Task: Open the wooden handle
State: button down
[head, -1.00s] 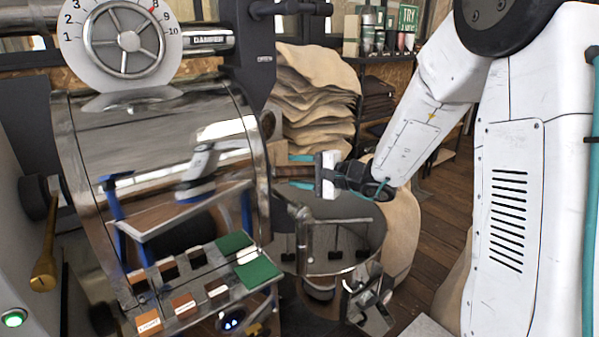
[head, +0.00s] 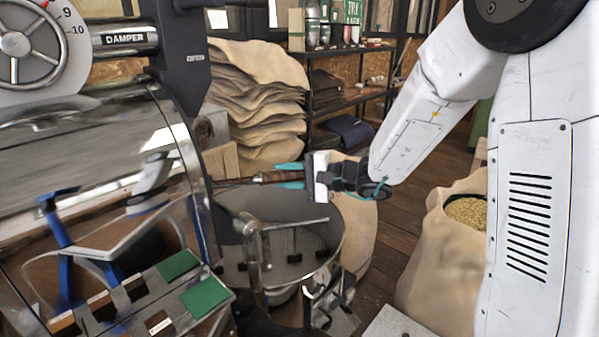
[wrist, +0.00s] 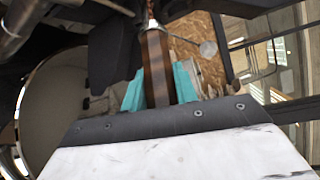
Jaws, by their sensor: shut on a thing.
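The wooden handle (head: 265,178) is a brown bar on a thin metal rod that reaches out sideways from the roaster's drum front, above the round cooling bin. My gripper (head: 290,176) comes from the right, with its teal fingers above and below the handle's end. In the wrist view the handle (wrist: 156,62) runs between the two teal fingers, and my gripper (wrist: 158,88) is shut on it. The rod's far end at the roaster is partly hidden by dark parts in the wrist view.
The metal roaster drum (head: 90,190) fills the left. The round cooling bin (head: 335,235) stands below my gripper. Stacked sacks (head: 255,100) and a shelf (head: 345,100) are behind. An open sack of beans (head: 430,260) stands on the floor at right. Wooden floor shows between.

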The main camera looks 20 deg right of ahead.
jog(key=shift+d, duration=0.1)
jog(key=c, duration=1.1)
grip_release()
jog(key=shift+d, duration=0.15)
jog(key=v, duration=0.7)
jog(key=shift+s+d, duration=0.2)
jog(key=shift+s, duration=0.05)
